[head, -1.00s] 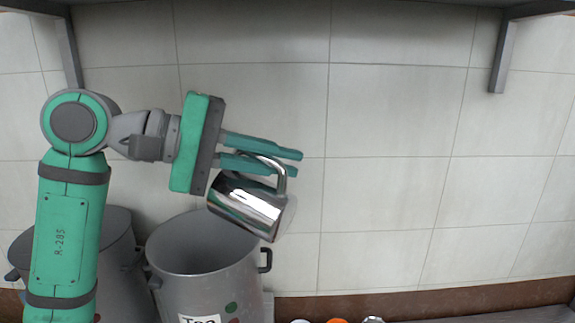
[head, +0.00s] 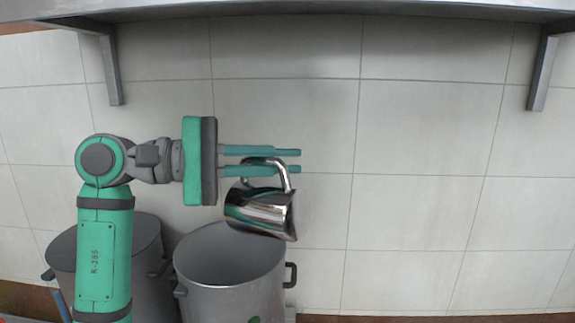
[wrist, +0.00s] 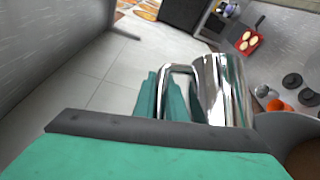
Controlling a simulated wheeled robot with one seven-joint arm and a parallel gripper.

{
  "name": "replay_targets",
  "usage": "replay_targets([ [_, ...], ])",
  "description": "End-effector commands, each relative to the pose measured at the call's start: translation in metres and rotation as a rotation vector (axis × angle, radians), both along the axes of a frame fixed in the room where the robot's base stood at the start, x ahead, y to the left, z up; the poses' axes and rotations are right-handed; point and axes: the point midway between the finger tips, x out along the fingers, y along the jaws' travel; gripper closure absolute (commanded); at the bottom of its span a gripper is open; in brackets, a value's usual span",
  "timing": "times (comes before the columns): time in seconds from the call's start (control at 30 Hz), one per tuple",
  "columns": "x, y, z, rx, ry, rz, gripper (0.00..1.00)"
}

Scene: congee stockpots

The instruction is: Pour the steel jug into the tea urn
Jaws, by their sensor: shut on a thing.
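The steel jug (head: 258,209) is shiny metal and hangs by its handle from the fingers of my gripper (head: 298,161). The jug is tilted, lying close to horizontal, with its open end to the right. It is above the rim of the front grey pot (head: 225,290), whose label read "Tea" in part earlier and is now out of view. In the wrist view the jug (wrist: 222,90) is beside the gripper fingers (wrist: 165,95), and its handle is between them. No stream of liquid shows, and the inside of the jug is hidden.
A second grey pot (head: 150,245) stands to the left, partly behind my arm. A metal shelf (head: 300,12) with brackets crosses the top. The wall to the right is clear. The wrist view shows a red tray (wrist: 248,42) and dark round items (wrist: 292,80) on the counter.

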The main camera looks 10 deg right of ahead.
Motion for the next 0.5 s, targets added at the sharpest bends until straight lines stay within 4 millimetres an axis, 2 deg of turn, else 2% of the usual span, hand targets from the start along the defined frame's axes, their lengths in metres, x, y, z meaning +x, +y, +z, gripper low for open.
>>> replay_targets([
  [0.5, 0.016, 0.015, 0.007, -0.094, 0.103, -0.001, 1.00],
])
